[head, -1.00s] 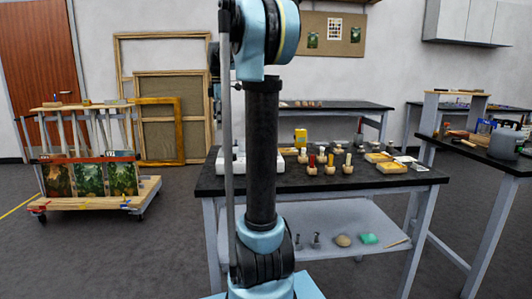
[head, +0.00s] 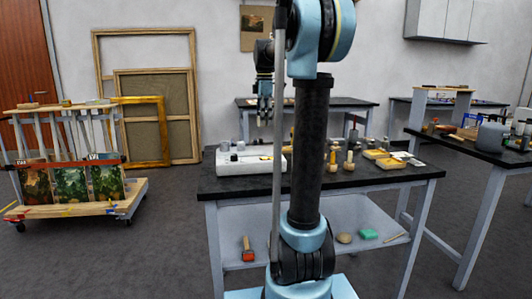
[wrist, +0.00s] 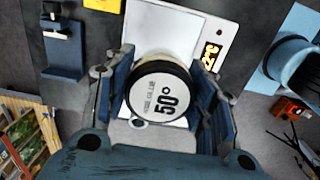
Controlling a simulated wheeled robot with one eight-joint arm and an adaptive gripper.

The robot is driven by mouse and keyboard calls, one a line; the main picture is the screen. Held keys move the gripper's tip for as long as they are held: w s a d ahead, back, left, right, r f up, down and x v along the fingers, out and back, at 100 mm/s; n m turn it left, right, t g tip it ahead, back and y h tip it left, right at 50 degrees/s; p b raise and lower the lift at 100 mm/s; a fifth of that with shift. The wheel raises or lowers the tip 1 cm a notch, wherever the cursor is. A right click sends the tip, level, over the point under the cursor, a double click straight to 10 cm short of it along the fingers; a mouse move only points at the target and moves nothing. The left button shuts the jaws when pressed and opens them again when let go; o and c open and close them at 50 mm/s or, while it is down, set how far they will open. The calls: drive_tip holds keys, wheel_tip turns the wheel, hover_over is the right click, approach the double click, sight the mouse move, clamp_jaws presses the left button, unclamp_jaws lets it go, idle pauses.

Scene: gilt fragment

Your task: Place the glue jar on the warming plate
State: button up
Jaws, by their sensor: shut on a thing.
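My gripper (head: 265,115) hangs over the left part of the black-topped table, above the white warming plate (head: 245,166). In the wrist view its two blue fingers (wrist: 163,98) are shut on the glue jar (wrist: 162,93), a round jar with a dark-rimmed white lid marked "50°". The jar hides part of the plate. I cannot tell whether the jar's base touches the plate.
Wooden-handled tools (head: 347,161) and yellow trays (head: 390,164) stand on the table's right. A yellow object (wrist: 103,4) shows near the plate in the wrist view. A cart with paintings (head: 75,190) stands left. My arm's column hides the table's middle.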

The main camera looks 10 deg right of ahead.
sight(264, 150)
drive_tip(key=shift+f, duration=5)
drive_tip(key=o, duration=1.2)
wheel_tip(264, 150, up, 12)
drive_tip(key=shift+r, duration=0.1)
